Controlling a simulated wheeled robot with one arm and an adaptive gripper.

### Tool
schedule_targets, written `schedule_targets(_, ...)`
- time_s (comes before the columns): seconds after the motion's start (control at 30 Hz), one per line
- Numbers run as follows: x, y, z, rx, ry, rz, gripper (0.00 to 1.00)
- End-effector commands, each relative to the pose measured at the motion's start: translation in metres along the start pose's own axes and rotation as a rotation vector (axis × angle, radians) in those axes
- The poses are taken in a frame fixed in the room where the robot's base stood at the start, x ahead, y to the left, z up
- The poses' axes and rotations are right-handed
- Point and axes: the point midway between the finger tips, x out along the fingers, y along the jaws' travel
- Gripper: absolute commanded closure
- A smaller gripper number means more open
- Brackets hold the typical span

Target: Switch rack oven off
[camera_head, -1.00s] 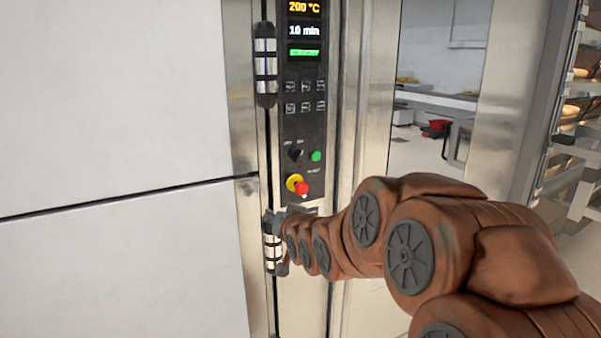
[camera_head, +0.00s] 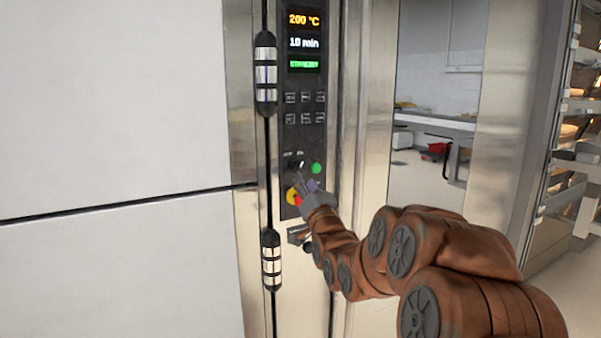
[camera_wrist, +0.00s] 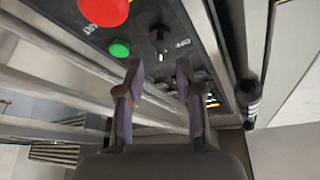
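The rack oven's black control panel (camera_head: 303,140) stands upright in the head view. Its display (camera_head: 304,42) reads 200 °C, 10 min and a green line that looks like STANDBY. Low on it are a small black rotary switch (camera_head: 296,165), a green button (camera_head: 316,168) and a red-and-yellow stop button (camera_head: 292,195), partly hidden by my gripper (camera_head: 306,182). In the wrist view, the switch (camera_wrist: 160,38) has a pale mark and an OFF label to its right. My gripper (camera_wrist: 158,72) is open and empty, its fingertips just short of the switch, with no contact visible.
Black-and-steel hinges (camera_head: 265,74) stick out left of the panel, beside a white wall panel (camera_head: 120,120). The red stop button (camera_wrist: 103,10) and green button (camera_wrist: 119,48) lie close to the switch. A rack with bread (camera_head: 570,130) stands at the right.

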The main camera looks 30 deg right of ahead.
Motion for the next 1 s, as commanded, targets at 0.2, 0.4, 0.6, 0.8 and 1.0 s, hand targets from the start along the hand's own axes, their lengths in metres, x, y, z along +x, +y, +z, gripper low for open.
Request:
schedule_targets(0.2, 0.028, -0.001, 0.001, -0.001, 0.0, -0.002, 0.64)
schedule_targets(0.4, 0.049, -0.001, 0.0, -0.001, 0.0, -0.001, 0.64)
schedule_targets(0.6, 0.058, -0.001, 0.0, -0.001, 0.0, -0.002, 0.64)
schedule_targets(0.8, 0.058, -0.001, 0.0, -0.001, 0.0, -0.001, 0.64)
schedule_targets(1.0, 0.058, -0.001, 0.0, -0.001, 0.0, -0.001, 0.82)
